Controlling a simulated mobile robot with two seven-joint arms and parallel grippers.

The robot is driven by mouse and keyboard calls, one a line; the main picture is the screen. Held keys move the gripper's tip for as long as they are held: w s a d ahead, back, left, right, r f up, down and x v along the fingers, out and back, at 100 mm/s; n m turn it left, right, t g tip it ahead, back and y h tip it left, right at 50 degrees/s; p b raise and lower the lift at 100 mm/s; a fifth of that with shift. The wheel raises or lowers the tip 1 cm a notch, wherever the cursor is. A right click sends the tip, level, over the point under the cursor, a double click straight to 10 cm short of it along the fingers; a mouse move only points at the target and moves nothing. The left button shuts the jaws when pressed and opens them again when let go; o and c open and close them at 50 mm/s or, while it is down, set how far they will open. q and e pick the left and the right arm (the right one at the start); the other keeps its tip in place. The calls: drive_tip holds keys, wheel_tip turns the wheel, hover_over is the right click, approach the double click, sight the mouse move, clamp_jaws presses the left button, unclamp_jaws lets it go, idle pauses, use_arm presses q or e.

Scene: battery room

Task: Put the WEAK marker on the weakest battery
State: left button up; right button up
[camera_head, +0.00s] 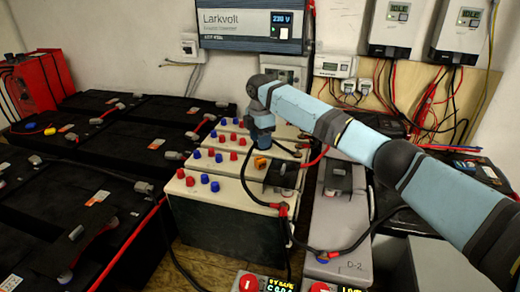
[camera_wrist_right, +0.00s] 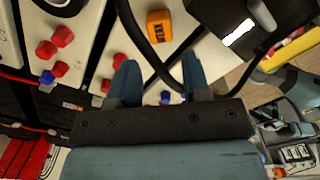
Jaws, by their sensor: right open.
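The orange WEAK marker (camera_head: 261,163) lies on the top of a cream battery (camera_head: 215,165), among red and blue caps. In the right wrist view the marker (camera_wrist_right: 159,24) shows its dark lettering, beyond my fingertips. My right gripper (camera_head: 262,137) points down just behind the marker. In the wrist view its two blue fingers (camera_wrist_right: 161,82) are apart with nothing gripped; a black cable passes between them in the picture. Several cream batteries stand in a row; the nearest (camera_head: 228,196) has a dark clamp on its right side. My left gripper is not in view.
Black batteries (camera_head: 60,190) with cables fill the left. A grey unit (camera_head: 337,210) stands right of the cream row, with a black cable looping between. Two small displays (camera_head: 268,285) with red knobs are at the bottom edge. A charger (camera_head: 250,25) hangs on the wall.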

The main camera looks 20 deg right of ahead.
sight(260, 158)
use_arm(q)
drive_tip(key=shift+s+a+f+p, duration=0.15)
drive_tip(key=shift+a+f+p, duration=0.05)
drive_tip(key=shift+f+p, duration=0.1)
use_arm(e)
drive_tip(key=shift+r, duration=1.8)
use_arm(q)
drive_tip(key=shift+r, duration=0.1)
